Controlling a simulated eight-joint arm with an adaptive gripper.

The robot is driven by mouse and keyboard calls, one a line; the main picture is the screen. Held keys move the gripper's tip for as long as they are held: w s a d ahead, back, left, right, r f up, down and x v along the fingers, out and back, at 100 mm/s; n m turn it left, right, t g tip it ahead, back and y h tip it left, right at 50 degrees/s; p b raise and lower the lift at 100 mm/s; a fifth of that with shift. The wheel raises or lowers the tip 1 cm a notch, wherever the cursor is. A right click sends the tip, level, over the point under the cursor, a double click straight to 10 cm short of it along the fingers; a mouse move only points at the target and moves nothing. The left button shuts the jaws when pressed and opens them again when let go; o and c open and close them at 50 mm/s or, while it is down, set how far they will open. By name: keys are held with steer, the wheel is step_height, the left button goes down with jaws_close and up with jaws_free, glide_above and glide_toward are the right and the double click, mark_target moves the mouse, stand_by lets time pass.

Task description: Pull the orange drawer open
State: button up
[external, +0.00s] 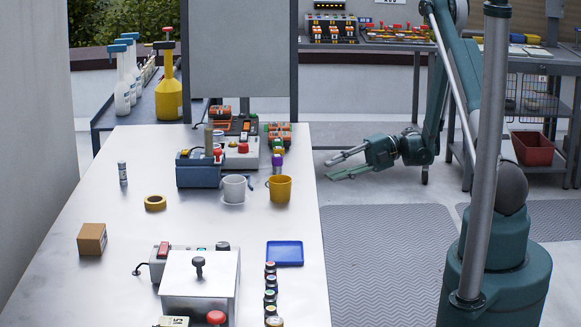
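I cannot make out an orange drawer in the external view. My gripper (347,164) hangs over the floor to the right of the white table, in front of the back bench. It points left, its two fingers are apart, and nothing shows between them. Its fingertips are close to the table's right edge in the picture, but I cannot tell the real distance.
The white table (130,235) carries a yellow mug (280,188), a white mug (234,188), a blue tray (285,253), a small brown box (92,239) and control boxes. The grey floor mat (385,245) is clear.

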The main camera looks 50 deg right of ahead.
steer(key=shift+b+x, duration=0.6)
steer(key=shift+x, duration=2.4)
jaws_close()
